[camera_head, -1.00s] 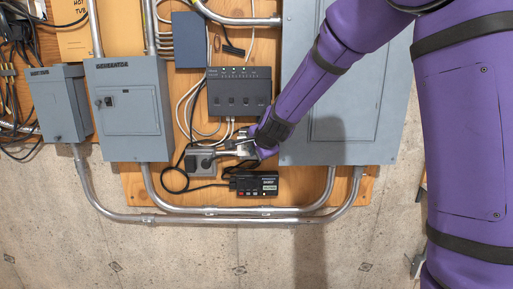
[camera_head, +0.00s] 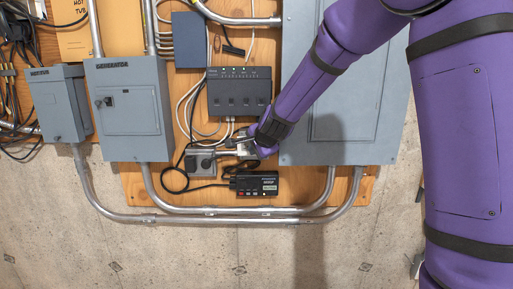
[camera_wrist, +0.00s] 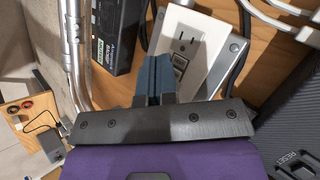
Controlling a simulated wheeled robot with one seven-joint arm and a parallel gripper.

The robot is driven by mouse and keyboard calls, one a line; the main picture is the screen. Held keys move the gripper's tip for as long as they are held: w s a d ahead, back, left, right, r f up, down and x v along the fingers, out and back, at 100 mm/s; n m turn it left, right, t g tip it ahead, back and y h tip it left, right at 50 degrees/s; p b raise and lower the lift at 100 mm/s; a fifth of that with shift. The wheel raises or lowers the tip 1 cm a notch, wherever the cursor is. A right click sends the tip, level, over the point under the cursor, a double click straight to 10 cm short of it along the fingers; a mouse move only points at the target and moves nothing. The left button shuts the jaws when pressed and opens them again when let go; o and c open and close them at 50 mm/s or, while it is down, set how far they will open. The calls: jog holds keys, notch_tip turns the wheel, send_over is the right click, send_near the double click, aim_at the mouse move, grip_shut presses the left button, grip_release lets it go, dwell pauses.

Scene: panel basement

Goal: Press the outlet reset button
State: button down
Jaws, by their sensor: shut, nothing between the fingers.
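The outlet (camera_head: 201,161) is a grey box low on the wooden panel, with a black plug in its left part. In the wrist view the outlet's pale face (camera_wrist: 193,35) is tilted, with a socket and small buttons (camera_wrist: 180,64) in its middle. My gripper (camera_head: 226,155) is just right of the outlet in the head view. In the wrist view its blue-grey fingertips (camera_wrist: 153,60) are together and empty, beside the lower left edge of the outlet's face. I cannot tell whether they touch it.
A black power box (camera_head: 254,184) sits below my gripper, and a larger black unit (camera_head: 239,92) with a reset label in the wrist view (camera_wrist: 295,160) is above. Loose black cable (camera_head: 174,181) hangs left of the outlet. Metal conduit (camera_head: 235,216) runs below; a grey panel (camera_head: 340,120) is right.

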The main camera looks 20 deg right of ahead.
jog(key=shift+w+d, duration=0.1)
jog(key=shift+w, duration=0.2)
dwell(0.5)
jog(key=shift+s, duration=0.15)
jog(key=shift+s+a, duration=0.25)
jog(key=shift+s, duration=0.35)
jog(key=shift+s, duration=0.1)
jog(key=shift+s+a, duration=0.25)
jog(key=shift+s, duration=0.5)
jog(key=shift+s+a, duration=0.3)
jog(key=shift+s, duration=0.5)
jog(key=shift+s+a, duration=0.25)
jog(key=shift+s, duration=0.5)
jog(key=shift+r, duration=0.1)
jog(key=s+d+r+n+g, duration=0.1)
jog(key=s+n, duration=0.4)
jog(key=s, duration=0.7)
jog(key=s+d+r+n+g, duration=0.2)
jog(key=s+d+r+n, duration=0.2)
jog(key=s, duration=0.7)
jog(key=s+d+r+n+g, duration=0.1)
jog(key=s+d+r+n, duration=0.2)
jog(key=s, duration=0.9)
jog(key=n, duration=0.2)
jog(key=shift+s+n+g+h, duration=0.3)
jog(key=shift+h, duration=0.1)
